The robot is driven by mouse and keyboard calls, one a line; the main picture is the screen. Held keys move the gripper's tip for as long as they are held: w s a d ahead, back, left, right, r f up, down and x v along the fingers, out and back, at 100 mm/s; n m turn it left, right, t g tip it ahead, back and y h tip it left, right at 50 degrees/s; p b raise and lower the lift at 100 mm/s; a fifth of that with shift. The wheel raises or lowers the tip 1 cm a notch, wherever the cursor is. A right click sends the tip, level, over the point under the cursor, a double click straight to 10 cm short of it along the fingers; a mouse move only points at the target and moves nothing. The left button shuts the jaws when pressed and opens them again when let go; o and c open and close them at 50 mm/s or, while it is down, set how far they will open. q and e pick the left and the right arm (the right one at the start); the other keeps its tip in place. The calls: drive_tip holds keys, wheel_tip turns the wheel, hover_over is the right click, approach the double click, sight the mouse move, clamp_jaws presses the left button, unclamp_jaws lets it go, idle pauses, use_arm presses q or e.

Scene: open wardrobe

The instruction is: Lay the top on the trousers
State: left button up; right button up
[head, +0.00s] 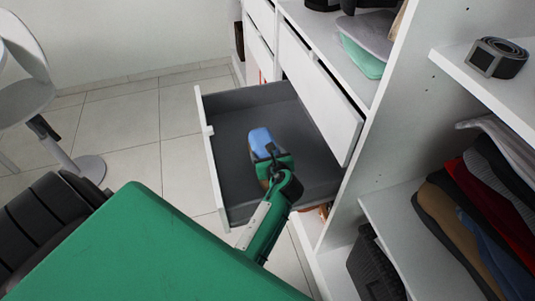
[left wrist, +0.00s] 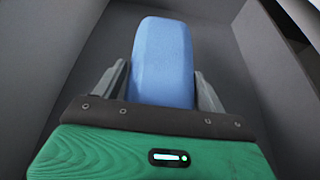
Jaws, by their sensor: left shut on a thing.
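A smooth blue folded cloth item (head: 261,138), which may be the top, is held over the open grey-lined drawer (head: 230,118). My left gripper (head: 270,154) is shut on it. In the left wrist view the blue item (left wrist: 162,55) sits upright between the two grey fingers of my left gripper (left wrist: 160,88), with the drawer's grey inside around it. I cannot tell if it touches the drawer floor. I cannot tell which item is the trousers; folded clothes (head: 462,190) in brown, blue, red and grey lie on the right shelf. My right gripper is not in view.
The white wardrobe divider (head: 375,140) stands just right of the drawer. Folded grey and green cloths (head: 362,62) lie on the upper shelf. A rolled belt (head: 497,57) is on the right shelf and a dark basket (head: 375,265) below. A white chair (head: 25,85) stands left.

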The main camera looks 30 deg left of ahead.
use_arm(q)
drive_tip(key=shift+f, duration=0.35)
drive_tip(key=o, duration=1.1)
drive_tip(key=shift+c, duration=0.4)
